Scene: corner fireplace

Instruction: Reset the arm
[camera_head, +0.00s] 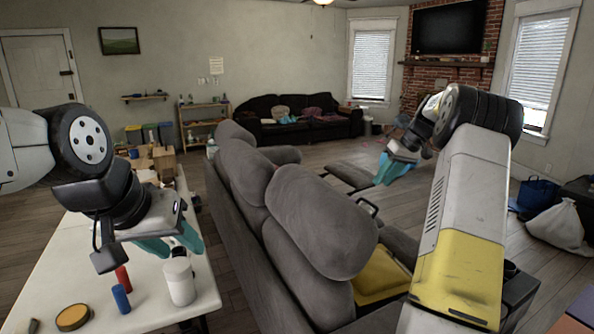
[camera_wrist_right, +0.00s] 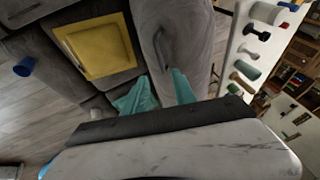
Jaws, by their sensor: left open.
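My left gripper (camera_head: 172,243) has teal fingers that stand apart. It hangs over the white table (camera_head: 215,297) at the left, just above and behind a white bottle (camera_head: 180,284); I cannot tell whether they touch. My right arm reaches up from the lower right and bends at the top. My right gripper (camera_head: 396,170) is over the sofa area in the head view. In the right wrist view its teal fingers (camera_wrist_right: 160,92) are apart with nothing held between them.
A red cylinder (camera_head: 122,278), a blue cylinder (camera_head: 121,298) and a round yellow-topped item (camera_head: 73,317) are on the table. A grey sofa (camera_head: 318,222) with a yellow tray (camera_head: 378,277) stands between my arms. Open floor (camera_head: 320,155) lies beyond.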

